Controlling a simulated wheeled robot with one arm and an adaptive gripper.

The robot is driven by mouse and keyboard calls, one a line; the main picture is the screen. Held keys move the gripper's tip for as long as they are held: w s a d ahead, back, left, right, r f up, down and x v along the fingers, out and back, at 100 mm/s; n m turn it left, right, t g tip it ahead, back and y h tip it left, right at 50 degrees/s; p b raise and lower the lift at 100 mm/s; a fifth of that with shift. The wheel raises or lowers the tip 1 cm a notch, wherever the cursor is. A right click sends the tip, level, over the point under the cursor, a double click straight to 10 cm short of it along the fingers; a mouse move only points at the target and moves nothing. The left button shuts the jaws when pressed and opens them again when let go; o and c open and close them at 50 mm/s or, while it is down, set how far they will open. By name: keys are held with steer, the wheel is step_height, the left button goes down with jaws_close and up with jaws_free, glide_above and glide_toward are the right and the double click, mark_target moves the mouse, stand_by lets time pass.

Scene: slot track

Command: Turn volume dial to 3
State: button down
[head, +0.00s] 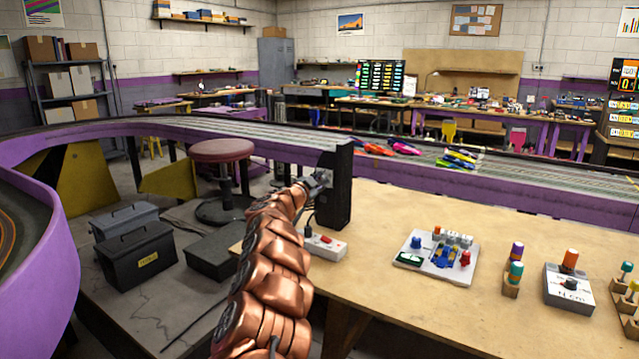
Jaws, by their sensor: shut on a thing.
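A tall black box (340,205), which looks like a speaker, stands at the left end of the wooden workbench. My copper-coloured arm reaches up to it from below. My gripper (320,181) is at the upper part of the box's front and is shut there on a small part, taken to be the volume dial. The dial itself is hidden by my gripper or too small to make out. Its marks and the number it points to cannot be read.
A white power strip (322,246) lies in front of the box. A white control board (438,253), small coloured pegs (513,270) and a grey dial box (568,288) stand to the right on the bench (400,300). The purple-sided track (460,180) runs behind.

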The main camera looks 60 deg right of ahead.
steer(key=m+b, duration=0.2)
steer(key=m, duration=0.4)
steer(key=m+b, duration=0.3)
steer(key=m, duration=0.3)
steer(key=shift+f+m, duration=0.15)
steer(key=shift+m, duration=0.25)
steer(key=m+b, duration=0.1)
steer(key=m, duration=0.2)
steer(key=shift+f+m+b, duration=0.1)
steer(key=shift+m+b, duration=0.2)
steer(key=shift+b, duration=0.1)
steer(key=m+b, duration=0.1)
steer(key=m, duration=0.1)
steer(key=shift+m, duration=0.4)
steer(key=m+b, duration=0.2)
steer(key=m, duration=0.3)
steer(key=shift+m, duration=0.4)
steer(key=c, duration=1)
jaws_free()
